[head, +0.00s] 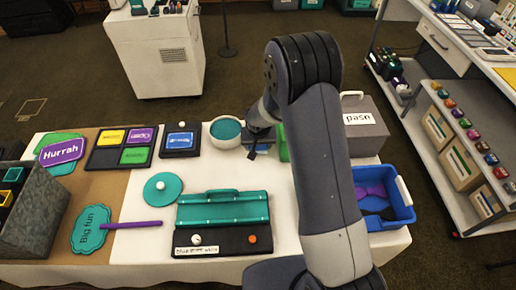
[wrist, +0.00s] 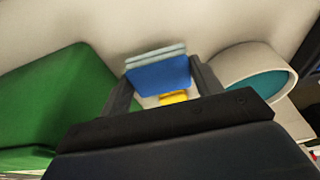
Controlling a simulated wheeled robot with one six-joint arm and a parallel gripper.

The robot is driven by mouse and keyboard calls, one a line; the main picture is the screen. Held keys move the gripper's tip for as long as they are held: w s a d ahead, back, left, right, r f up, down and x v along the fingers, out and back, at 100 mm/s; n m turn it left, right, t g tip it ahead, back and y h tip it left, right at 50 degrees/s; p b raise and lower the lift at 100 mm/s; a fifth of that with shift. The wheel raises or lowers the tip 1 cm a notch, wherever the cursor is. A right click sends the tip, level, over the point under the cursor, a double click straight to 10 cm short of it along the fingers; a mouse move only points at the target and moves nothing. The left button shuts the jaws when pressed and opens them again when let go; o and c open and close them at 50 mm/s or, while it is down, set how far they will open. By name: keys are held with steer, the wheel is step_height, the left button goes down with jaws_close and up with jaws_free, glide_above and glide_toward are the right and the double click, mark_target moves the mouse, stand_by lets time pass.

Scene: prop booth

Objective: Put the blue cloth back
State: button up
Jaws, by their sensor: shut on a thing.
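In the wrist view the blue cloth (wrist: 158,75) looks like a small folded stack with a paler layered edge. It sits between the two fingers of my gripper (wrist: 160,82), which is shut on it. A small yellow patch shows just below it. In the head view my gripper (head: 253,153) is over the back of the white table, right of a white bowl (head: 226,143) with a teal inside. A blue patch (head: 264,142) shows beside the gripper, partly hidden by my arm; I cannot tell whether it is the cloth.
A green block (wrist: 45,95) is close on the left in the wrist view. A grey lidded box with a white label (head: 362,103) and a blue bin (head: 402,214) with purple pieces stand right. A teal-and-black case (head: 222,240) lies in front. Black card trays (head: 98,160) are left.

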steer(key=shift+f, duration=1.3)
steer(key=shift+f, duration=0.1)
steer(key=o, duration=0.9)
steer(key=shift+o, duration=0.2)
steer(key=v, duration=1.2)
steer(key=shift+b, duration=0.4)
